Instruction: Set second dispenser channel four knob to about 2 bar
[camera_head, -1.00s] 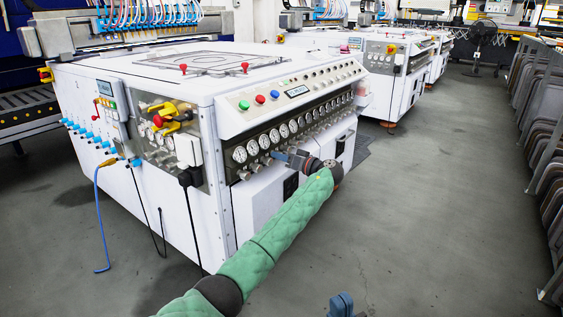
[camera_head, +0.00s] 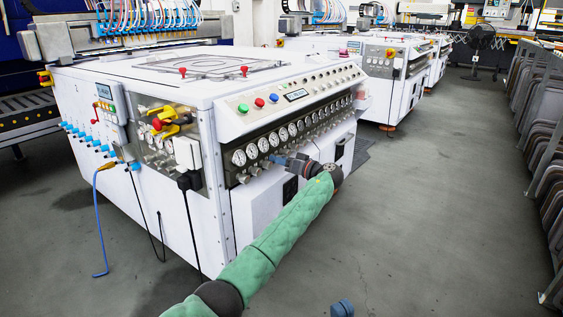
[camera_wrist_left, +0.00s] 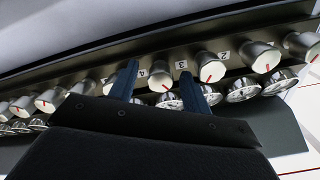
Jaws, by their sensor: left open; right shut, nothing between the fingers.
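The dispenser (camera_head: 262,187) is a white cabinet with a row of round gauges (camera_head: 252,151) above small metal knobs (camera_head: 243,178). My left gripper (camera_head: 277,159) reaches the knob row near its front end. In the left wrist view its two blue fingers (camera_wrist_left: 158,82) are open. A silver knob (camera_wrist_left: 158,74) with a red mark lies between them in the picture, just right of a "4" label; contact cannot be told. The knob (camera_wrist_left: 208,68) beside it is right of a "3" label. Gauge readings are too small to tell. My right gripper (camera_head: 342,308) shows only partly at the bottom edge, shut and empty.
Coloured buttons (camera_head: 260,102) and a small display sit on the sloped panel above the gauges. A blue hose (camera_head: 100,225) hangs at the cabinet's left side. The floor (camera_head: 430,220) to the right is clear up to a row of stacked racks (camera_head: 540,170).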

